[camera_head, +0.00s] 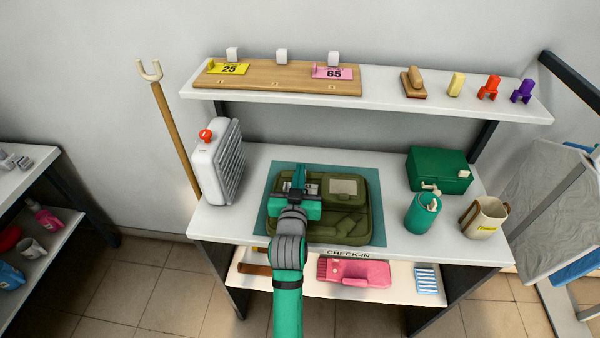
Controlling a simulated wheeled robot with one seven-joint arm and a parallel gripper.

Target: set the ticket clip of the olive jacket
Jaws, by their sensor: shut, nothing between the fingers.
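The olive jacket (352,222) lies folded on a teal mat (376,232) on the workbench. A pale rectangular panel (343,187) shows on its upper right. My gripper (298,172) is over the left half of the jacket, its fingers pointing toward the back edge. It is shut and empty. My gripper and wrist hide much of the jacket's left side. Small dark and light parts show beside the fingers, but I cannot tell whether they are the ticket clip or how it is set.
A white heater-like unit (217,165) stands left of the mat; a green box (438,172), green canister (423,212) and labelled jug (484,218) stand right. The shelf above holds a wooden board (290,84) with yellow (228,69) and pink (333,73) tickets.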

